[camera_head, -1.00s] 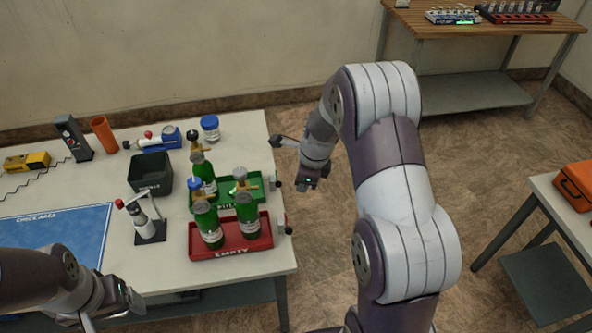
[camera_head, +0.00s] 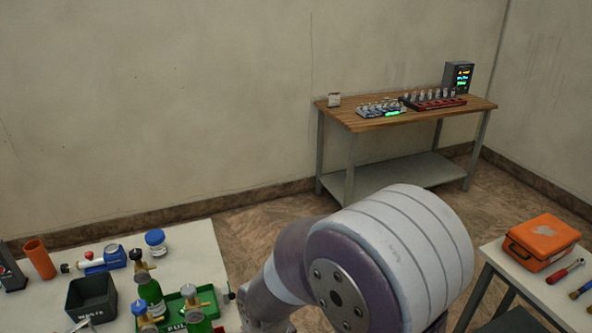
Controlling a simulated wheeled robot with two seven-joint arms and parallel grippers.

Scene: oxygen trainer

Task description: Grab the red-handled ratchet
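A tool with a red handle and a metal end (camera_head: 565,271), which looks like the red-handled ratchet, lies on the white table (camera_head: 498,261) at the right edge of the view. It lies just right of an orange case. My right arm rises from the bottom centre, left of that table, and its wrist runs out of the bottom edge. My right gripper's fingers do not show. My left arm and gripper are out of view.
The orange case (camera_head: 540,242) and a blue-and-yellow tool (camera_head: 582,288) flank the red-handled tool. A wooden bench (camera_head: 350,117) with trays stands at the back. The left table (camera_head: 196,262) holds a black bin (camera_head: 92,297), green bottles (camera_head: 151,295) and a green tray (camera_head: 172,306).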

